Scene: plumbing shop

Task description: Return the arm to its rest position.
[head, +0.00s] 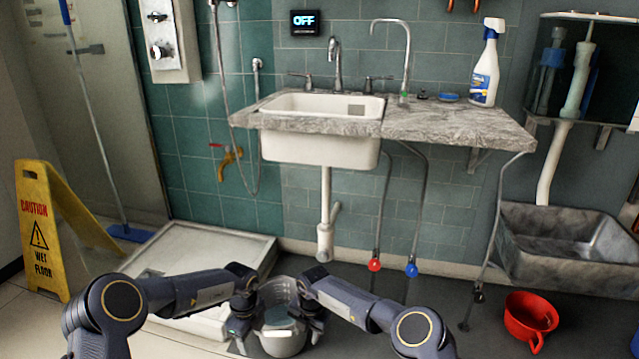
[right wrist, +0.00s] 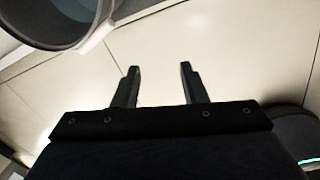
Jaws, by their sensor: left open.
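Both of my arms reach in from the bottom of the head view, one on each side of a grey bucket (head: 283,343) on the floor. My left gripper (head: 238,330) is at the bucket's left side and is open; its fingertips are small and dark there. My right gripper (head: 316,328) is at the bucket's right side. In the right wrist view its two fingers (right wrist: 160,85) stand apart with only floor tiles between them. Part of the bucket (right wrist: 62,22) shows at the upper left there, apart from the fingers.
A white shower tray (head: 230,250) lies behind my left arm. A yellow wet-floor sign (head: 42,230) stands at the left. A sink (head: 320,140) in a stone counter is on the wall.

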